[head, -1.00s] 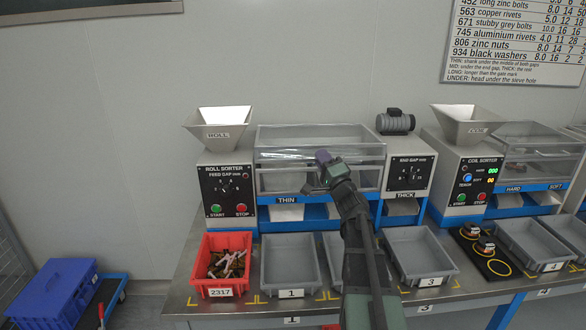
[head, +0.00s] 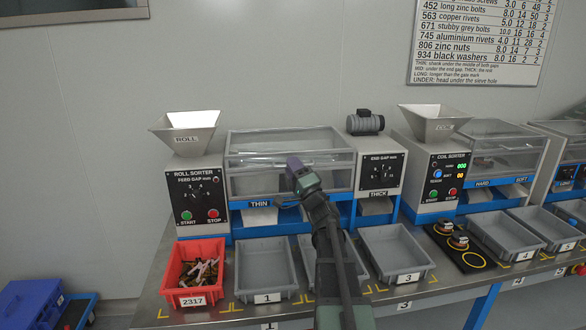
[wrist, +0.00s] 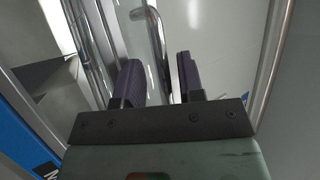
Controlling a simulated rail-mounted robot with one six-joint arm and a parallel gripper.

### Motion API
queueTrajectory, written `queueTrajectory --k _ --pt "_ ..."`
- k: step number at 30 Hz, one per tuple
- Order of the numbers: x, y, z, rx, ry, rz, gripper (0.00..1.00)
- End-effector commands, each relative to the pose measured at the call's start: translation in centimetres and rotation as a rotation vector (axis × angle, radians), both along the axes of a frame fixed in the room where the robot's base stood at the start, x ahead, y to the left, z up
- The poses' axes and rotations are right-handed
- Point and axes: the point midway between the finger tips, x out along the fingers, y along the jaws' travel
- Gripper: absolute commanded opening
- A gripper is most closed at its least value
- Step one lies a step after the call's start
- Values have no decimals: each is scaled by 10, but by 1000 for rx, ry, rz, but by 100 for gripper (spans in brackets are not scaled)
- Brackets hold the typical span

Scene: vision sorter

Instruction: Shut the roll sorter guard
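The roll sorter guard (head: 250,158) is a clear cover with a pale handle bar along its front, over the middle of the roll sorter. How far it stands from fully shut is hard to tell through the clear plastic. My gripper (head: 293,163) is in front of the guard, at the middle of its bar. In the wrist view my gripper (wrist: 160,82) has its two purple-padded fingers apart, with a clear, shiny bar (wrist: 157,45) running between them. I see no firm pinch on it. The roll sorter's control panel (head: 198,197) is left of the guard.
A roll hopper (head: 187,131) stands at the left and a grey motor (head: 365,122) at the right. Below are a red bin (head: 222,247) of parts and grey trays (head: 266,254). The coil sorter (head: 440,172) stands to the right.

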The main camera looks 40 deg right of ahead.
Motion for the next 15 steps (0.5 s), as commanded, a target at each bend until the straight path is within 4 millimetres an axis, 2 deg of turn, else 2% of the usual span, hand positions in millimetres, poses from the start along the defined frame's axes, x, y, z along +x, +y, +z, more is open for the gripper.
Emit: queueTrajectory --k 5,8,15 --pt "-1 0 -1 0 -1 0 36" --pt "-10 0 -8 0 -1 -1 36" --pt "-61 1 -43 0 -1 -2 36"
